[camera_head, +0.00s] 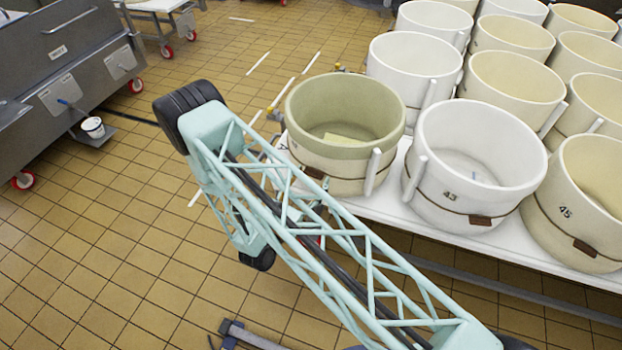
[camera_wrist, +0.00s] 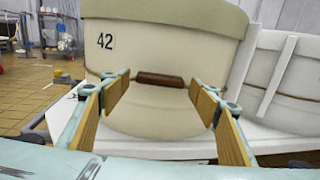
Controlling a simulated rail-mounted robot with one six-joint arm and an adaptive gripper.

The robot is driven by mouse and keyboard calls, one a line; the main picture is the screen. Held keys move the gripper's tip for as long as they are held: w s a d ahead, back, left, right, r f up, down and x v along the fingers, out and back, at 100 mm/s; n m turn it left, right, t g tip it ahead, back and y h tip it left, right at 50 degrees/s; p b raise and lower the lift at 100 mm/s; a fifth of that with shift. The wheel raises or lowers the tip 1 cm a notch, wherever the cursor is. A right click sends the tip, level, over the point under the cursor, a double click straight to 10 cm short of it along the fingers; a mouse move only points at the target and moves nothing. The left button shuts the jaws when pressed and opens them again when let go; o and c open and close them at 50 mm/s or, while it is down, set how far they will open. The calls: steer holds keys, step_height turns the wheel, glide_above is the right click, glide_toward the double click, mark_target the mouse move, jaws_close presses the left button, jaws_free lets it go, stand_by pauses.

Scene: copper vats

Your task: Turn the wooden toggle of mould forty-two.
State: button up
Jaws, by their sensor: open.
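Mould forty-two (camera_wrist: 165,50) is a cream tub with a greenish rim band and a black "42". It also shows in the head view (camera_head: 345,165), at the near left corner of the white table. Its brown wooden toggle (camera_wrist: 160,79) lies roughly level on the tub's front, on a thin dark cord. The toggle also shows in the head view (camera_head: 314,172). My gripper (camera_wrist: 162,92) is open and empty in the wrist view. Its wood-coloured fingers stand left and right of the toggle, apart from it. In the head view my arm largely hides the gripper.
Mould 43 (camera_head: 470,190) stands just right of mould forty-two, and mould 45 (camera_head: 580,200) further right. Several more tubs fill the white table (camera_head: 390,205) behind. A steel vat (camera_head: 60,60) on red wheels stands at the left.

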stand_by(0.3)
steer(key=c, duration=0.9)
steer(key=shift+o, duration=0.2)
steer(key=shift+m, duration=0.5)
steer(key=shift+w+a+r+m+b, duration=0.15)
steer(key=shift+m+b, duration=1)
steer(key=shift+m, duration=3.05)
steer(key=shift+a+r+m+b, duration=0.1)
steer(key=shift+m+b, duration=1.05)
steer(key=shift+m, duration=3.05)
